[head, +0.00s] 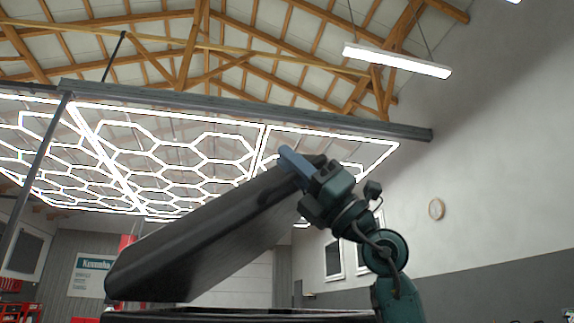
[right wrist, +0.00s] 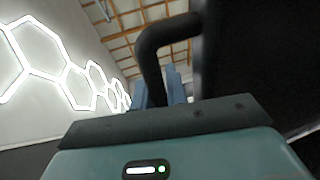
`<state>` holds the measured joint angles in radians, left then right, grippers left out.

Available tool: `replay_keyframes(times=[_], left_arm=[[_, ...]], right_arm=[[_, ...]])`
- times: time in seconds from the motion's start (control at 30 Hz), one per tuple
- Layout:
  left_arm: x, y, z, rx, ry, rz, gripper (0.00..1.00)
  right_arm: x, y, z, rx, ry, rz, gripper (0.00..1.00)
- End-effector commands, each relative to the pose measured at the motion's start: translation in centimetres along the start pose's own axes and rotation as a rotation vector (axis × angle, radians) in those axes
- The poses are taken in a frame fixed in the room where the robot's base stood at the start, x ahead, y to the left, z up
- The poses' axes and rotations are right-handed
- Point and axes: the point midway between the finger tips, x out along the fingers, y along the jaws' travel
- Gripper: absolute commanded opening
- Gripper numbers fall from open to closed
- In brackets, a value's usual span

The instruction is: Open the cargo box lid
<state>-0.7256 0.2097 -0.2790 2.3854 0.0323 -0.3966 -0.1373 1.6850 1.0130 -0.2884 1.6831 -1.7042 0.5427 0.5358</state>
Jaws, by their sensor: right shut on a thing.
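The dark cargo box lid (head: 200,240) is tilted up steeply in the head view, its right end raised high and its left end low. The top of the box (head: 240,314) shows as a dark rim along the bottom edge, with a gap below the lid on the right. My right gripper (head: 296,165) is at the raised end of the lid. In the right wrist view its blue fingers (right wrist: 160,92) are shut on the dark curved handle (right wrist: 160,45), with the dark lid (right wrist: 260,60) to the right. The box inside is hidden. My left gripper is not in view.
A lit hexagon light frame (head: 190,155) hangs overhead behind the lid, below a grey beam (head: 250,108). Red equipment (head: 18,311) is at the lower left.

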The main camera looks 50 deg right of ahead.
Motion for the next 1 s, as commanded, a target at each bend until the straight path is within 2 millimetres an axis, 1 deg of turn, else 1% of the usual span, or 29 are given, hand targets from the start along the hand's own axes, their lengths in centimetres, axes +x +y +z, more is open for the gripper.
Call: replay_keyframes(times=[0.27, 0.3, 0.37, 0.4, 0.87, 1.0], left_arm=[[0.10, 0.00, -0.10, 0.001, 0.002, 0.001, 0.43], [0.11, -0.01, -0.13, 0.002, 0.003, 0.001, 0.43], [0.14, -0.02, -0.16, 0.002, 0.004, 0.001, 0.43], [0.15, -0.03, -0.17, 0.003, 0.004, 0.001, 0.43], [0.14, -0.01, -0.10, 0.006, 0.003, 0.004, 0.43], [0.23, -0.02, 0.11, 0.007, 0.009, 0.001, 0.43]], right_arm=[[0.03, -0.01, -0.19, 0.001, 0.006, -0.001, 0.00], [0.03, -0.01, -0.18, 0.001, 0.006, -0.001, 0.18], [0.03, -0.01, -0.16, 0.001, 0.005, -0.001, 0.23], [0.03, -0.01, -0.14, 0.001, 0.005, -0.001, 0.23], [-0.01, -0.10, -0.01, 0.000, 0.001, -0.002, 0.23], [-0.77, -0.21, -0.08, 0.000, 0.001, -0.004, 0.23]])
